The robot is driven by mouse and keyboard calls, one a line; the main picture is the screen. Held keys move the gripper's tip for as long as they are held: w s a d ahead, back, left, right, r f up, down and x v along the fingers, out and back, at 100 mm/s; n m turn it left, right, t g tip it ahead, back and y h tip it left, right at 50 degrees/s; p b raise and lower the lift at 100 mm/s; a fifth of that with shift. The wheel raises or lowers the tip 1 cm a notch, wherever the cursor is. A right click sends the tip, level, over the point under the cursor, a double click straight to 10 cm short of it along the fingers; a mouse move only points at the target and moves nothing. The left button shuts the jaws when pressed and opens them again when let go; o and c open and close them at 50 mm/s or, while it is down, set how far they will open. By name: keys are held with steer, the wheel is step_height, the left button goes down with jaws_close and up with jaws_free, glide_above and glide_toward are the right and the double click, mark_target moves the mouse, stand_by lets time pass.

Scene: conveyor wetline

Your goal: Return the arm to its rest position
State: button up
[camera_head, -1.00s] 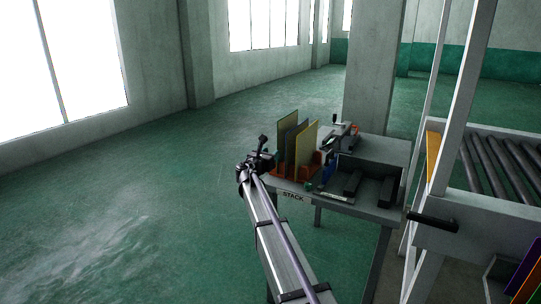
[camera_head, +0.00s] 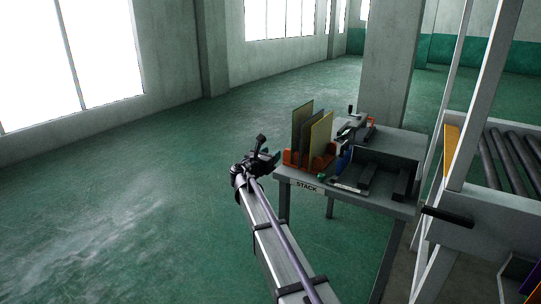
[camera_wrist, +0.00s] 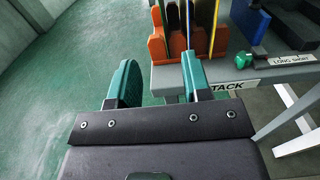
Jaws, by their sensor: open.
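My arm reaches forward from the bottom of the head view. My gripper (camera_head: 272,157) is at its far end, left of the small grey table (camera_head: 345,195) marked STACK. In the wrist view my gripper (camera_wrist: 158,85) shows two green finger pads, apart, with nothing between them. The fingers point toward the table's near edge and the orange rack (camera_wrist: 160,45), with a visible gap between them and the panels.
The orange rack holds upright panels (camera_head: 320,132). Black trays (camera_head: 375,175) and a small green object (camera_wrist: 241,60) sit on the table. A roller conveyor (camera_head: 505,150) with white posts stands at right. Open green floor (camera_head: 120,200) lies left.

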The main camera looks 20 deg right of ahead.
steer(key=s+f+m+g+y, duration=0.4)
steer(key=s+f+m+g, duration=0.45)
steer(key=s+m, duration=0.7)
steer(key=s+a+f+m+g+y, duration=0.1)
steer(key=s+a+f+m+y, duration=0.25)
steer(key=s, duration=0.55)
steer(key=s+a+f+m+g+y, duration=0.1)
steer(key=s+a+f+m+y, duration=0.2)
steer(key=s, duration=0.5)
steer(key=s+a+f+m+g+y, duration=0.2)
steer(key=s+a+m+y, duration=0.15)
steer(key=s, duration=0.55)
step_height(320, 180, up, 16)
steer(key=w+p, duration=0.1)
steer(key=p, duration=1.5)
steer(key=shift+w+m+t, duration=0.15)
steer(key=shift+m+t, duration=0.2)
steer(key=shift+r, duration=0.1)
